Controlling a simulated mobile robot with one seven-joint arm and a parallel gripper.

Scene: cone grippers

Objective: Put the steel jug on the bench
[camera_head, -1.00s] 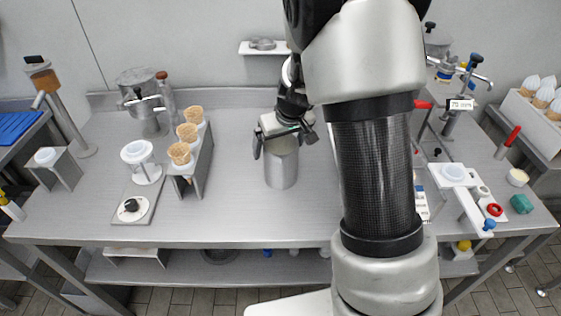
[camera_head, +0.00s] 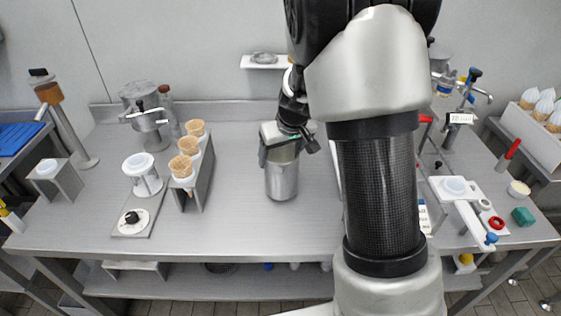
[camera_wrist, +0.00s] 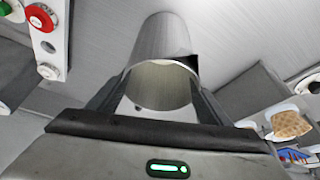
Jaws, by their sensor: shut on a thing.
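The steel jug (camera_head: 283,178) is a plain grey metal cylinder, upright at the middle of the bench (camera_head: 240,225) in the head view. My gripper (camera_head: 281,146) is shut on the jug near its rim. In the wrist view the jug (camera_wrist: 165,48) sits between the two fingers of my gripper (camera_wrist: 152,98), with its open mouth towards the camera. I cannot tell whether the jug's base touches the bench top.
A stand with several wafer cones (camera_head: 181,166) is left of the jug. Further left are a white cup holder (camera_head: 143,176) and a steel pot (camera_head: 146,118). A small wall shelf (camera_head: 264,62) is behind. The bench in front of the jug is clear.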

